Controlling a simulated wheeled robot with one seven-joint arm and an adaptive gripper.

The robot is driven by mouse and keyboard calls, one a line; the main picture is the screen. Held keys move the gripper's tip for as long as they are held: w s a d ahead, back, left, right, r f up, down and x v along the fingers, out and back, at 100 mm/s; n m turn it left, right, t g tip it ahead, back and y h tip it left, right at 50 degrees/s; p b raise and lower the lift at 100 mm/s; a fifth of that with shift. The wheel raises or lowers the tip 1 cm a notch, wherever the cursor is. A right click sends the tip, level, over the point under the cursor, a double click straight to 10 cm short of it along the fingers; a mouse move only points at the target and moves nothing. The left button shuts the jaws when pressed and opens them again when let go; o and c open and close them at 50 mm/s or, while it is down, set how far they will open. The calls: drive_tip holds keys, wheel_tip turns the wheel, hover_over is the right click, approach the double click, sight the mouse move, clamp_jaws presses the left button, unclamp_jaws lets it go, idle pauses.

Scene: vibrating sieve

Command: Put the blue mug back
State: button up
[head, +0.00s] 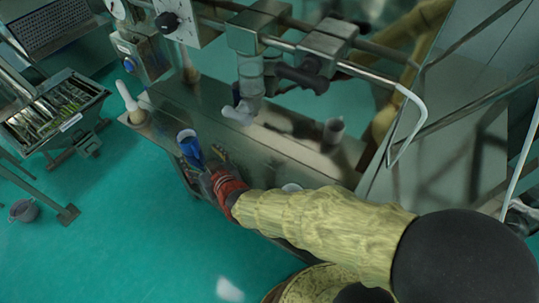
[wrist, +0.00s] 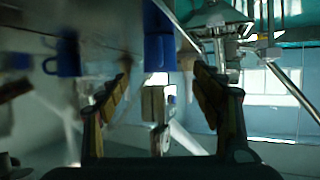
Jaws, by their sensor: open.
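The blue mug (head: 189,148) stands at the front edge of the metal bench (head: 165,112) in the head view, left of centre, with its open top showing. My gripper (head: 212,163) is right beside it, on its lower right, with fingers apart. In the wrist view my gripper (wrist: 162,80) is open, and the blue mug (wrist: 158,50) shows beyond and between the fingertips. I cannot tell whether the fingers touch it. A second blue mug shape (wrist: 68,54) with a handle lies to the left there; I cannot tell whether it is a reflection.
A white-topped object (head: 127,103) stands on the bench's left end. A pale cup (head: 334,130) stands on the right part, and a white round item (head: 291,187) sits by my forearm. Metal rods and clamps (head: 310,60) hang over the bench.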

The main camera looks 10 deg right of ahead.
drive_tip(key=shift+w+d+r, duration=0.15)
drive_tip(key=shift+d+r, duration=0.05)
drive_tip(key=shift+r, duration=0.15)
drive_tip(key=s+d+r+m+g+h, duration=0.2)
drive_tip(key=s+d+r+g, duration=0.1)
drive_tip(key=d+r, duration=0.9)
drive_tip(key=s+d+r+m+g+h, duration=0.2)
drive_tip(key=s+d+m+g+h, duration=0.1)
drive_tip(key=s+d, duration=1.4)
drive_tip(key=shift+s+d+r+h, duration=0.3)
drive_tip(key=shift+d+h, duration=0.2)
drive_tip(key=shift+d, duration=0.45)
